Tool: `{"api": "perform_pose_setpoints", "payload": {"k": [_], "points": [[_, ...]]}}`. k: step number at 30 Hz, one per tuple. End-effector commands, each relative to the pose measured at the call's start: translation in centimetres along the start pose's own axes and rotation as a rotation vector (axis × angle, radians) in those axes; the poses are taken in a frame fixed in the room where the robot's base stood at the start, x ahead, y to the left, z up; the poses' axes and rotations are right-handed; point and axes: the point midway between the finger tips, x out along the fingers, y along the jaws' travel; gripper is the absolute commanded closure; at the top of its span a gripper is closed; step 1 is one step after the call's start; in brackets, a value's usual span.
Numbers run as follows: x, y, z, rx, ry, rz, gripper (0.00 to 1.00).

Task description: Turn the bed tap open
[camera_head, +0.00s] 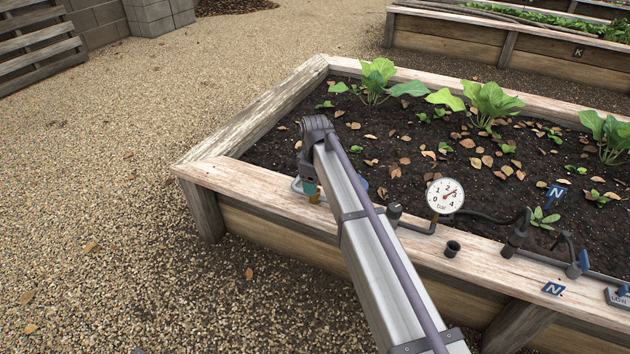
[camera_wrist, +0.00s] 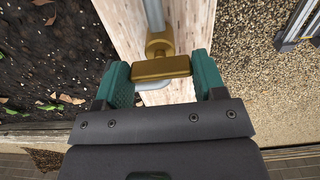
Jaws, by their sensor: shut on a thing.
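The bed tap is brass and sits on the wooden rim of the raised bed. In the wrist view its bar-shaped handle (camera_wrist: 160,69) lies crosswise between the two green jaw pads of my gripper (camera_wrist: 162,66), which is shut on it. The round brass tap body (camera_wrist: 159,44) shows just beyond the handle, on a grey pipe (camera_wrist: 154,14). In the head view my arm hides most of the tap; a bit of brass (camera_head: 315,197) shows beside my gripper (camera_head: 308,188) at the bed's front edge.
A pressure gauge (camera_head: 445,196) stands on the rim right of the tap, its needle between 2 and 3. A black hose (camera_head: 490,217) runs right from it. Gravel (camera_head: 110,200) lies open at left.

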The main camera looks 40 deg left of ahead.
Motion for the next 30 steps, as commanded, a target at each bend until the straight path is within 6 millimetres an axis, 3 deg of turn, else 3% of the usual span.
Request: {"api": "perform_pose_setpoints", "payload": {"k": [5, 6, 13, 23, 30], "points": [[0.0, 0.0, 0.0, -0.002, 0.0, 0.0, 0.6], [0.0, 0.0, 0.0, -0.002, 0.0, 0.0, 0.32], [0.0, 0.0, 0.0, 0.0, 0.0, 0.0, 0.11], [-0.8, 0.0, 0.0, 0.0, 0.0, 0.0, 0.11], [-5.9, 0.0, 0.0, 0.0, 0.0, 0.0, 0.11]]}}
